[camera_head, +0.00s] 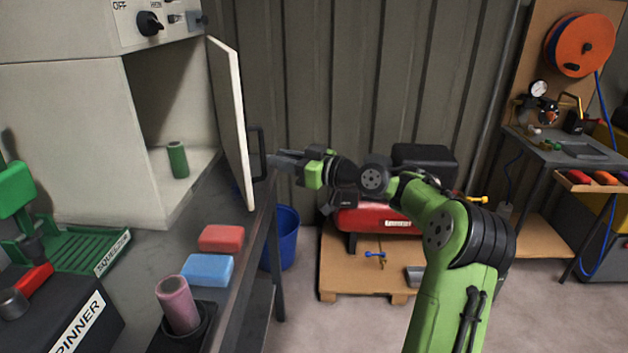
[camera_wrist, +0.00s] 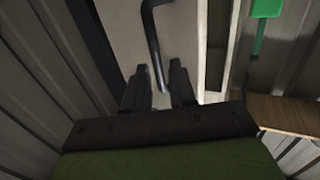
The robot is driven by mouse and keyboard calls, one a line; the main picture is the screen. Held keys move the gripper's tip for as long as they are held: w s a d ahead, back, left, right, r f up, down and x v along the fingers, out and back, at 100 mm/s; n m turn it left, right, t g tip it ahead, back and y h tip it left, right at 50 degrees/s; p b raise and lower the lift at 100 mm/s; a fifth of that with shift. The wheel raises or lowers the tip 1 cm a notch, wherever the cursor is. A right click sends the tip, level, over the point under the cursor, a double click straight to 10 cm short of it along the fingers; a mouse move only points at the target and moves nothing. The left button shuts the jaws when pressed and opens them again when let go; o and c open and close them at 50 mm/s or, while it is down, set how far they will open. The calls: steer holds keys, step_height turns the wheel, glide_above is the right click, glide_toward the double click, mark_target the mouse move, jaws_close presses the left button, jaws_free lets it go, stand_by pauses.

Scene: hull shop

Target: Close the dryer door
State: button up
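The dryer (camera_head: 75,120) is a cream cabinet at the left of the head view. Its door (camera_head: 228,110) stands open, swung out on the right side, seen nearly edge-on. A black bar handle (camera_head: 262,150) is on the door's outer face. My gripper (camera_head: 276,161) is at the handle, reaching in from the right. In the wrist view the two fingers (camera_wrist: 160,80) are apart, and the dark handle (camera_wrist: 153,40) runs down into the gap between them. I cannot tell whether either finger touches it. A green cylinder (camera_head: 177,158) stands inside the dryer.
On the bench (camera_head: 160,250) are a red block (camera_head: 221,238), a blue block (camera_head: 207,270) and a pink cylinder (camera_head: 177,303) in a black holder. A blue bin (camera_head: 284,235) and a red compressor (camera_head: 375,220) stand beyond. A corrugated wall (camera_head: 330,70) is behind the door.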

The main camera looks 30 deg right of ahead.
steer(key=s+d, duration=0.1)
steer(key=s, duration=0.8)
steer(key=shift+s+d, duration=0.2)
steer(key=shift+s, duration=0.2)
stand_by(0.4)
steer(key=p+v, duration=0.4)
steer(key=v, duration=1.1)
steer(key=shift+s+d, duration=0.2)
steer(key=shift+s, duration=0.15)
